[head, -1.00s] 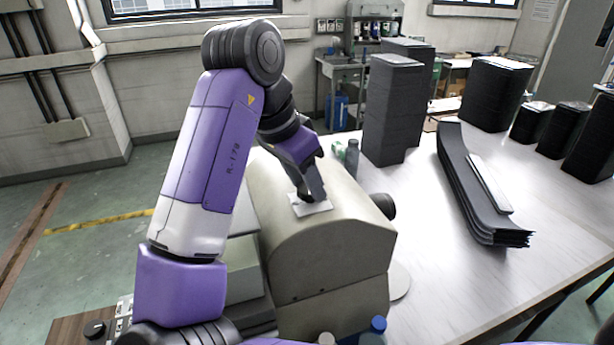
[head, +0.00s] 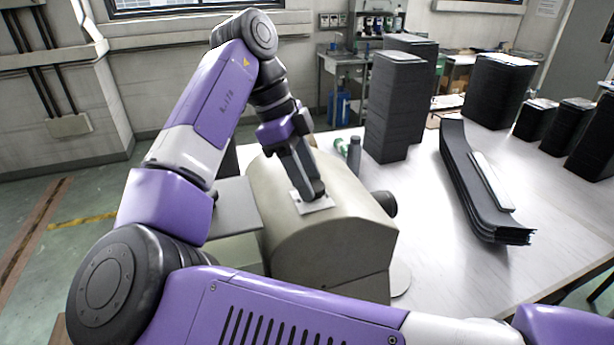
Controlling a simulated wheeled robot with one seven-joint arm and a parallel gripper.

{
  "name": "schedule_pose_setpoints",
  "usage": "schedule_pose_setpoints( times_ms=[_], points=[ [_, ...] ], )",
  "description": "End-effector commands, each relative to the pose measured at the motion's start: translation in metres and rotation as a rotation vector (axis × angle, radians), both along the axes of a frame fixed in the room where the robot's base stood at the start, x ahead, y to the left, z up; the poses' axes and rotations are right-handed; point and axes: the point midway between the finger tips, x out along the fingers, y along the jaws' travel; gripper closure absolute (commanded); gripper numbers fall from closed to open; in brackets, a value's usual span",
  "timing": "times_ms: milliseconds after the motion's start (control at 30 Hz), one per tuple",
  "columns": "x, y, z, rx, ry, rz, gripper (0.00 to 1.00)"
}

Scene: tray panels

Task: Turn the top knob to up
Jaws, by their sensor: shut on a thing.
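The top knob sits on a small white plate (head: 325,204) on the sloping top of a beige machine housing (head: 345,232). My gripper (head: 314,196) points down at this plate and is shut on the knob. The fingers cover the knob, so its pointing direction is hidden. A dark round side knob (head: 384,203) sticks out from the right side of the housing.
A curved stack of dark sheets (head: 475,195) lies there. Tall dark stacks (head: 393,110) and small bottles (head: 353,152) stand behind. A grey box (head: 235,215) adjoins the housing on the left.

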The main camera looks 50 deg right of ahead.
Motion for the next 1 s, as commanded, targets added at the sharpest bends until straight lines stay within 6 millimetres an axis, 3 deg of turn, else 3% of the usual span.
schedule_pose_setpoints(
  times_ms=[400,1000],
  points=[
    [0.0007,-0.0013,-0.0012,0.004,0.001,-0.206,0.98],
    [0.0007,-0.0019,-0.0013,0.002,0.0,-0.242,0.98]
  ],
)
